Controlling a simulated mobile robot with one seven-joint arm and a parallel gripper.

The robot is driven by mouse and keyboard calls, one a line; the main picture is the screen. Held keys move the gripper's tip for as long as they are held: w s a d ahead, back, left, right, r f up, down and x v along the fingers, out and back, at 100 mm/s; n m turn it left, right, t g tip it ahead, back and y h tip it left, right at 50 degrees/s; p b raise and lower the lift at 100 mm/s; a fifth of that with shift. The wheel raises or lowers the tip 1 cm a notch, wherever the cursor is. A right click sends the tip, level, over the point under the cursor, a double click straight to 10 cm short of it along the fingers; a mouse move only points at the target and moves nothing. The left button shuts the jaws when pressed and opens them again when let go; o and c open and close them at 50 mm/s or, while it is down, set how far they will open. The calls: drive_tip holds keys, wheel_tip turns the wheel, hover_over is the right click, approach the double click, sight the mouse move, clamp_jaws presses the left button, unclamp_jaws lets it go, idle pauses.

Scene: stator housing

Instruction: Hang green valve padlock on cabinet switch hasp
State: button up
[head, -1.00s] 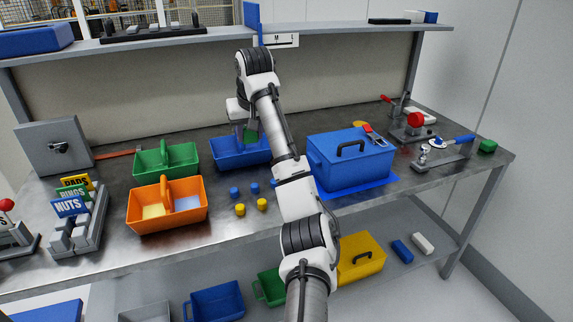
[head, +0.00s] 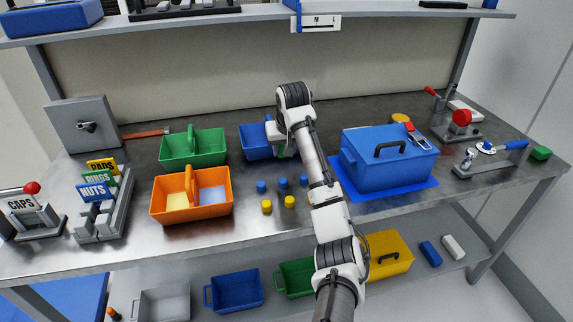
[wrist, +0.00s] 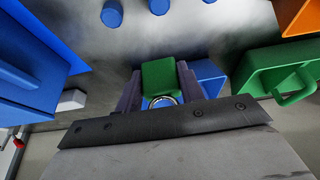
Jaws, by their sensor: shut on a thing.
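A green padlock (wrist: 158,76) is between the two dark fingers of my gripper (wrist: 158,88), which is shut on it. Its metal shackle ring shows on the side toward the gripper body. In the head view my gripper (head: 282,150) is over the bench by the right end of the blue bin, and the arm hides most of the padlock. The grey cabinet (head: 85,122) stands at the back left of the bench, with a dark switch hasp (head: 87,128) on its front. The gripper is well to the right of it.
A green bin (head: 193,160), an orange bin (head: 215,208), label stands and a red-handled bar (head: 145,134) lie between or near gripper and cabinet. Several blue and yellow pegs stand in front. A blue toolbox (head: 385,172) is to the right. A shelf (head: 400,22) runs above.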

sight(284, 174)
drive_tip(key=shift+f+p, duration=0.7)
drive_tip(key=shift+f, duration=3.1)
drive_tip(key=shift+f, duration=0.1)
drive_tip(key=o, duration=1)
drive_tip(key=shift+o, duration=0.2)
drive_tip(key=b+v, duration=0.2)
drive_tip(key=v, duration=1)
